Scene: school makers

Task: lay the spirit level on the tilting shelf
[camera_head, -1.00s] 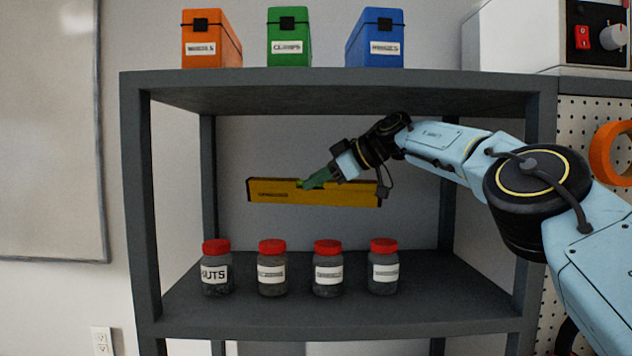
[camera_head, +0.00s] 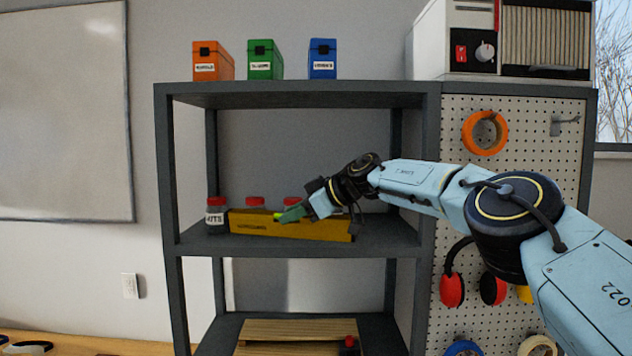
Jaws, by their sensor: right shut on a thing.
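The spirit level is a long yellow bar (camera_head: 262,223) with a green vial on top. My right gripper (camera_head: 292,213) is shut on its upper middle. The level lies roughly lengthwise, in front of the red-lidded jars at the height of the middle shelf (camera_head: 205,243). I cannot tell whether it touches that shelf. The right arm comes in from the right. Below, on a lower shelf, is a slatted wooden board (camera_head: 290,329), which may be the tilting shelf; its lower part is cut off. My left gripper is not in view.
Several jars, including the NUTS jar (camera_head: 216,214), stand on the middle shelf. Orange (camera_head: 213,62), green (camera_head: 265,60) and blue (camera_head: 322,60) boxes stand on top. A pegboard (camera_head: 525,180) with tape and ear defenders is at the right. A small red-topped thing (camera_head: 349,345) is by the board.

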